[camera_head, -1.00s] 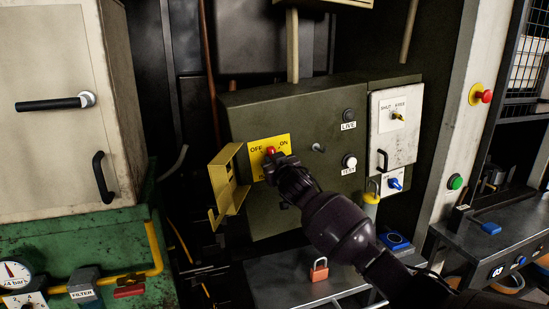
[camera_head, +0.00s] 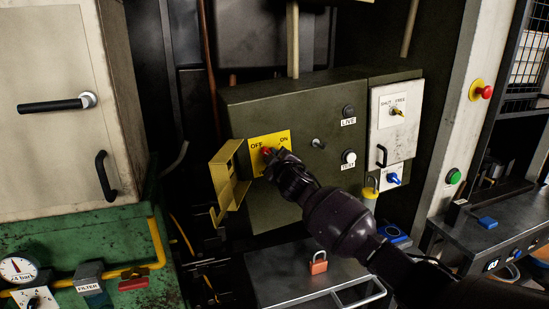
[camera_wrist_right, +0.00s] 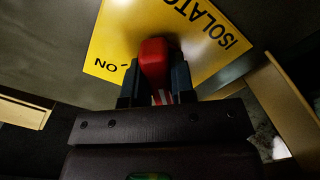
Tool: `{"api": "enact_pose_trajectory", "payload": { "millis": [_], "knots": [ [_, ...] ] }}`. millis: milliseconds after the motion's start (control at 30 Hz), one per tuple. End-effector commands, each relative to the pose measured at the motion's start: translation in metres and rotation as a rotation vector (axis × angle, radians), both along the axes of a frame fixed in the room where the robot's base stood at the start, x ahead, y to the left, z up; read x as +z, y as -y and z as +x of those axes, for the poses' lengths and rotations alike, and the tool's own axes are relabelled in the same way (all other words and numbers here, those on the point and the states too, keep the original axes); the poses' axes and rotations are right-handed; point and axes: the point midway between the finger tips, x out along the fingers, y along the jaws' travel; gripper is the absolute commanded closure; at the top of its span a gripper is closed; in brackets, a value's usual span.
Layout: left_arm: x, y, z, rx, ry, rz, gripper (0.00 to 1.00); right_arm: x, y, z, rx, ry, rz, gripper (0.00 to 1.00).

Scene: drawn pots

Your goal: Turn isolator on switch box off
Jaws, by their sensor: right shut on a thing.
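The switch box (camera_head: 250,103) is a dark olive cabinet in the middle of the head view. A yellow plate (camera_head: 285,133) on its front is marked OFF at left and ON at right. The red isolator handle (camera_head: 266,151) sits on this plate, near the OFF lettering. My right gripper (camera_head: 271,157) is at the handle, shut on it. In the wrist view the red handle (camera_wrist_right: 153,62) stands between the two fingers (camera_wrist_right: 155,88), with ON and ISOLATOR lettering upside down behind. The fingers partly hide the handle and plate. My left gripper is not in view.
A yellow hinged cover (camera_head: 224,176) stands open just left of the plate. Right are a white panel (camera_head: 394,132) with a key switch and a yellow padlock (camera_head: 371,189). A red padlock (camera_head: 319,262) rests on the shelf below. A green cabinet (camera_head: 90,235) stands at left.

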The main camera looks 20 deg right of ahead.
Motion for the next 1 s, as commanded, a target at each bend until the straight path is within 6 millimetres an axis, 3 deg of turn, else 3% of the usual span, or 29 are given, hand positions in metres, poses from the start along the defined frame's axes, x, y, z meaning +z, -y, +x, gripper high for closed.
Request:
{"api": "enact_pose_trajectory", "payload": {
  "millis": [500, 533, 700, 1000],
  "knots": [
    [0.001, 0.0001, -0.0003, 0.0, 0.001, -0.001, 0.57, 0.0, -0.0004, 0.0, 0.001, 0.001, -0.022, 1.0],
    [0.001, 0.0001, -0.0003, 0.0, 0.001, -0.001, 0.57, 0.0, -0.0004, 0.0, 0.001, 0.001, -0.022, 0.75],
    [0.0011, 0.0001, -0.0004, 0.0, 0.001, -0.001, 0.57, 0.0, -0.0004, 0.0, 0.001, 0.001, -0.021, 0.51],
    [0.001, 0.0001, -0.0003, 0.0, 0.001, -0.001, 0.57, -0.0001, -0.0002, -0.001, 0.0, 0.001, -0.02, 0.51]
  ]
}}
